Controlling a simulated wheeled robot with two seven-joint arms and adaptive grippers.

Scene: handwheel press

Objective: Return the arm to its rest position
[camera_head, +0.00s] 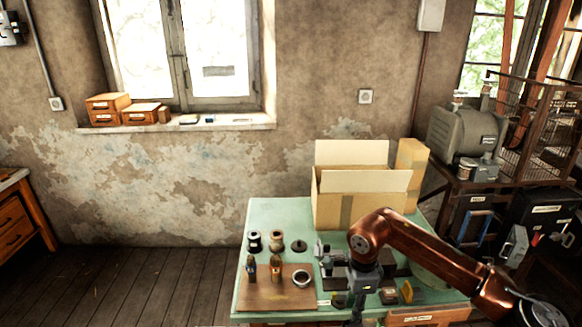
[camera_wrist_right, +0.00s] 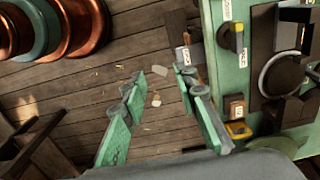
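My right arm (camera_head: 425,247) is copper-coloured and comes in from the lower right over the green table (camera_head: 290,213). It bends at an elbow and hangs down near the table's front edge. My right gripper (camera_head: 357,310) points downward there, and its tips are cut off or hard to see in the head view. In the right wrist view the right gripper (camera_wrist_right: 160,82) has its two green-padded fingers spread apart with nothing between them. The dark press (camera_head: 335,270) is partly hidden behind the arm. My left gripper is not in view.
An open cardboard box (camera_head: 345,205) stands at the table's back. A brown board (camera_head: 262,293) with small parts and spools (camera_head: 255,241) lie at left. A dark machine with a round part (camera_wrist_right: 282,76) shows at the wrist view's right. Floor (camera_head: 130,285) left of the table is clear.

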